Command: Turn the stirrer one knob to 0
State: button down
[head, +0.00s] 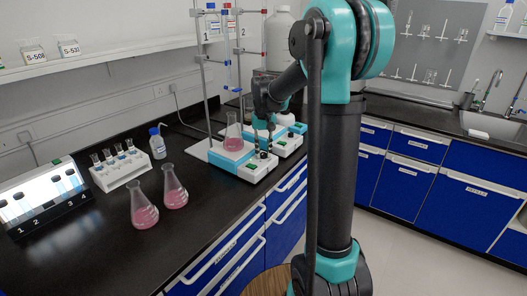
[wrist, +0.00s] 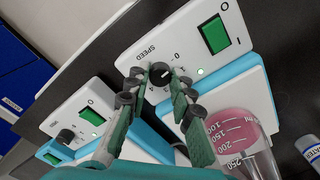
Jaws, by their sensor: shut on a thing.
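Stirrer one (head: 232,166) is a white and blue box on the black bench, with a flask of pink liquid (head: 233,143) on its plate. In the wrist view its white panel (wrist: 190,35) shows a SPEED label, a 0 mark and a green switch (wrist: 215,36). The black stirrer one knob (wrist: 160,74) sits between my fingertips. My gripper (wrist: 161,80) is shut on this knob; the fingers hide part of the dial, and I cannot read the setting surely. In the head view my gripper (head: 263,150) is at the stirrer's front right and hides the knob.
A second stirrer (head: 287,141) stands close behind; its knob (wrist: 66,136) shows in the wrist view. Stand rods rise behind both. Two pink flasks (head: 145,212) (head: 174,190), a vial rack (head: 122,170) and a wash bottle (head: 157,146) stand to the left.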

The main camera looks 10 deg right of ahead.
aim_at(264, 154)
jog(key=shift+n, duration=0.4)
jog(key=c, duration=1.3)
grip_release()
notch_tip(264, 154, up, 12)
jog(key=s+d+f+t, duration=0.2)
jog(key=s+f, duration=0.9)
jog(key=s, duration=0.1)
jog(key=s+d+f+t, duration=0.2)
jog(key=s+f, duration=0.9)
jog(key=s, duration=0.2)
jog(key=shift+s+d+f, duration=0.25)
jog(key=shift+s+d, duration=0.05)
jog(key=shift+d, duration=0.1)
